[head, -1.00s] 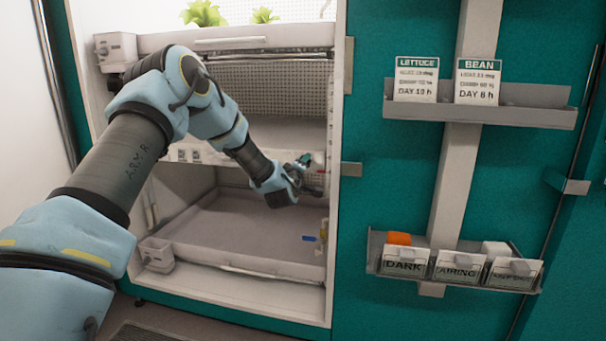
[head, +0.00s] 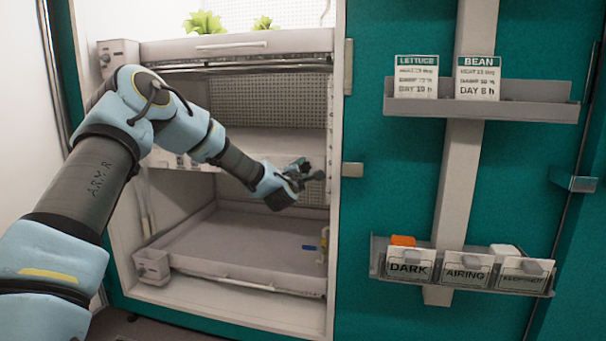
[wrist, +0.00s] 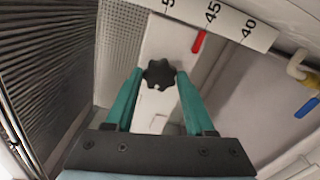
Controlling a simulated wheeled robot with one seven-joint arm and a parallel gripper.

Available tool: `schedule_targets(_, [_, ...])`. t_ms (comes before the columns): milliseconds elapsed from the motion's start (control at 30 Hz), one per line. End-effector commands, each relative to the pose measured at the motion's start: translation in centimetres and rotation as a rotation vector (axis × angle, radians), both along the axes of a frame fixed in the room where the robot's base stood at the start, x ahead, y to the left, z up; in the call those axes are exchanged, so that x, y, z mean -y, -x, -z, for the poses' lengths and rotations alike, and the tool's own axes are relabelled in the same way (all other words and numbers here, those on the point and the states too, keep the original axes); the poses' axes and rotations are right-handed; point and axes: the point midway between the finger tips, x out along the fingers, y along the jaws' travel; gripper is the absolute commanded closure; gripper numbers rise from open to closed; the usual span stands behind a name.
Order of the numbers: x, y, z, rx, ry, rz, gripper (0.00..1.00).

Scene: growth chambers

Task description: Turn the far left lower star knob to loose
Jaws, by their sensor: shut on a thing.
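A black star knob (wrist: 159,76) shows in the wrist view, on a pale upright surface. My gripper (wrist: 160,88) has its two teal fingers on either side of the knob, and the tips are closed on it. In the head view my gripper (head: 298,172) is inside the growth chamber, near its right side, above the lower tray. The knob is hard to make out there behind the hand.
The lower tray (head: 240,243) is below my arm. Label holders hang on the teal wall at right.

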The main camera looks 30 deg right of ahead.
Motion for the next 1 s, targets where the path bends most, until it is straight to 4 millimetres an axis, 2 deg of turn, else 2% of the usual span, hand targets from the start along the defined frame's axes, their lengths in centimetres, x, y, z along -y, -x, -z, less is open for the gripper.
schedule_targets(533, [-0.03, 0.0, 0.12, -0.019, 0.018, -0.001, 1.0])
schedule_targets(567, [-0.03, 0.0, 0.12, -0.019, 0.018, -0.001, 0.43])
schedule_targets(800, [-0.02, 0.0, 0.07, -0.017, 0.017, 0.0, 0.16])
schedule_targets(1000, [-0.01, -0.01, 0.03, -0.017, 0.017, 0.0, 0.16])
